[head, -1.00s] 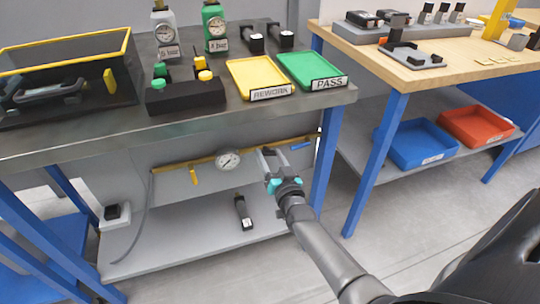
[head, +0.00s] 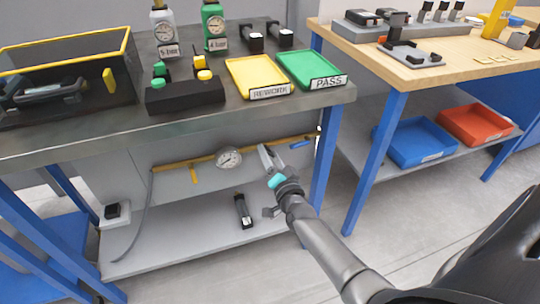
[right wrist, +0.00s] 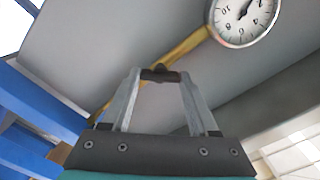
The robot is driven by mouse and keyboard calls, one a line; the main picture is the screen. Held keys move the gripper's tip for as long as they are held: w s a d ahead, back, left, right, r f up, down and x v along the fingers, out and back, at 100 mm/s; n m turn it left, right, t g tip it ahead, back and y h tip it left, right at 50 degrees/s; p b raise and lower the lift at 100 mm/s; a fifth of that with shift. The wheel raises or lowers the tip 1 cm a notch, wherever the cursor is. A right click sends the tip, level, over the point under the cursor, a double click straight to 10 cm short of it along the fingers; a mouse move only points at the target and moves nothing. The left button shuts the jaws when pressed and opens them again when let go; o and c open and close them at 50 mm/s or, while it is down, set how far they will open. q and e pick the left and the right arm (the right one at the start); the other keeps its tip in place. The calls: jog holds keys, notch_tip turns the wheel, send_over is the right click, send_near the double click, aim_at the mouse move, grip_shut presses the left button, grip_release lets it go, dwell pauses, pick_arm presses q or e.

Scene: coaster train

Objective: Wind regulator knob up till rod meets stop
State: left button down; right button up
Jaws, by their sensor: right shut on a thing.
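My right gripper (head: 267,152) reaches under the grey bench to the yellow pipe (head: 175,166), right of the round white gauge (head: 229,158). In the right wrist view its two fingers close at the tips on a small dark knob (right wrist: 160,74). The fingers hide most of the knob in the head view. The gauge (right wrist: 246,14) is cut off at the top of the wrist view, with the yellow pipe (right wrist: 185,47) running behind the fingers. I cannot make out the rod or its stop. My left gripper is out of view.
A lower shelf (head: 180,240) holds a black cylinder (head: 243,211). A yellow valve handle (head: 194,174) hangs from the pipe, and a blue handle (head: 300,145) is on its right part. A blue bench leg (head: 327,155) stands close right of my gripper.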

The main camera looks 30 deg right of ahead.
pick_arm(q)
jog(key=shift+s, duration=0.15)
pick_arm(e)
jog(key=shift+f, duration=0.1)
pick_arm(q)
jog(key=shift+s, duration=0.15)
pick_arm(e)
jog(key=o, duration=1.4)
jog(key=shift+s, duration=0.2)
jog(key=shift+s+a+p, duration=0.15)
jog(key=shift+s+p, duration=0.15)
jog(key=shift+s, duration=0.05)
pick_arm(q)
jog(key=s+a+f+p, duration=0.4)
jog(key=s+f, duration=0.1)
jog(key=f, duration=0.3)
pick_arm(e)
jog(key=shift+v, duration=7.1)
